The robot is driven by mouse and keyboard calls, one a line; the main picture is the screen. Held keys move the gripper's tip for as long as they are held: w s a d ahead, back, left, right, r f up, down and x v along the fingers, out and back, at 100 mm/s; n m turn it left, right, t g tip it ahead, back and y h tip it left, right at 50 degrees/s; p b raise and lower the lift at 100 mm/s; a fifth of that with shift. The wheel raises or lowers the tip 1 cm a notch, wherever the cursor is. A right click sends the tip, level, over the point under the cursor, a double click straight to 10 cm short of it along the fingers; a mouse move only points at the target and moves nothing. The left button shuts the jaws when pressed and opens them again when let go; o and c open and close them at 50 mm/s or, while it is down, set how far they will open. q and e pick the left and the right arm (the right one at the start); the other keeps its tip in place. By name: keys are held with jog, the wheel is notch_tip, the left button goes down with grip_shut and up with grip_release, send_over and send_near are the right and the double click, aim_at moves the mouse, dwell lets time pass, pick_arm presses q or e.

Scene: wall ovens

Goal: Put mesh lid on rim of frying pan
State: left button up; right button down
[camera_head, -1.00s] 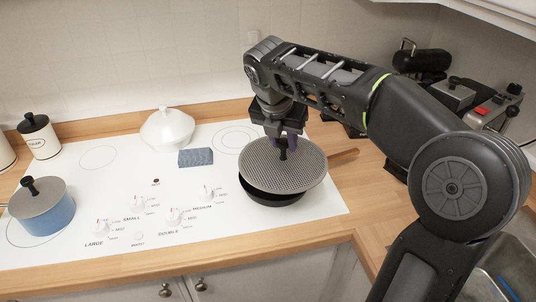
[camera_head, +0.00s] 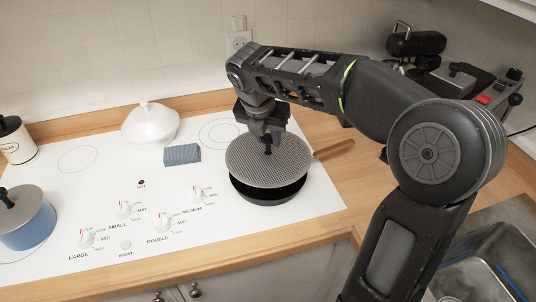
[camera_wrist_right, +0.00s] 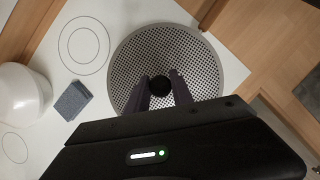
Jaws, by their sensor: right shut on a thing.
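The mesh lid (camera_head: 262,162) is a round grey perforated disc with a black knob. My right gripper (camera_head: 268,143) is shut on the knob from above; it also shows in the right wrist view (camera_wrist_right: 161,92) with its fingers around the knob. The black frying pan (camera_head: 268,192) stands on the white cooktop with its wooden handle (camera_head: 334,149) pointing right. The lid is over the pan, shifted toward the back left, and the pan's dark inside shows at the front right. Whether the lid touches the rim is unclear. My left gripper is not in view.
A blue pot with a grey lid (camera_head: 25,220) stands at the left of the cooktop. A white lidded dish (camera_head: 150,125) and a blue-grey sponge (camera_head: 182,154) are at the back. Control knobs (camera_head: 162,222) line the front. A sink (camera_head: 480,270) is at the right.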

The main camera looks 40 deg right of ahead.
aim_at(267, 148)
jog(key=shift+f, duration=0.7)
jog(key=shift+f, duration=1.9)
jog(key=shift+f, duration=0.1)
jog(key=c, duration=1.1)
grip_release()
jog(key=v, duration=1.2)
